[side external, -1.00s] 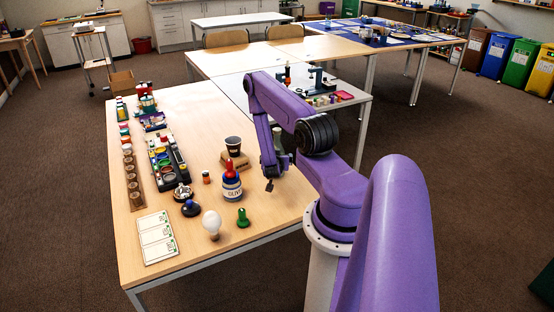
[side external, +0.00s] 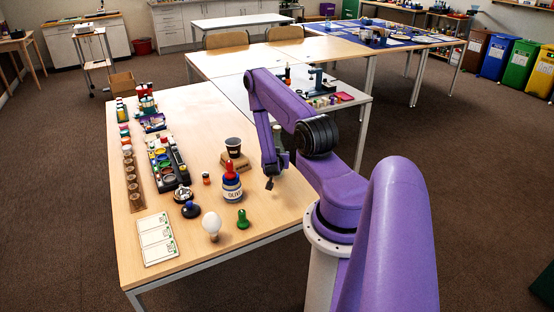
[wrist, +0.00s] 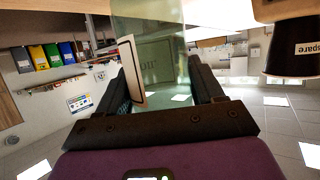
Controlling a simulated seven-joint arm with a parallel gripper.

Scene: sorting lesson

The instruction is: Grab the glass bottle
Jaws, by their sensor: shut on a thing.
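The glass bottle (wrist: 150,50) is clear, pale green glass with a light label. In the wrist view it stands between the two dark fingers of my gripper (wrist: 163,82), which is shut on it. Its far end runs out of the top of that view. In the side view the bottle (side external: 277,137) shows as a small greenish shape beside my purple forearm, partly hidden by it. My gripper (side external: 281,158) is near the table's right edge there, mostly behind my arm.
A dark cup (side external: 233,147) stands on a wooden block (side external: 235,162) left of my gripper. The table's front middle (side external: 195,255) is clear.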

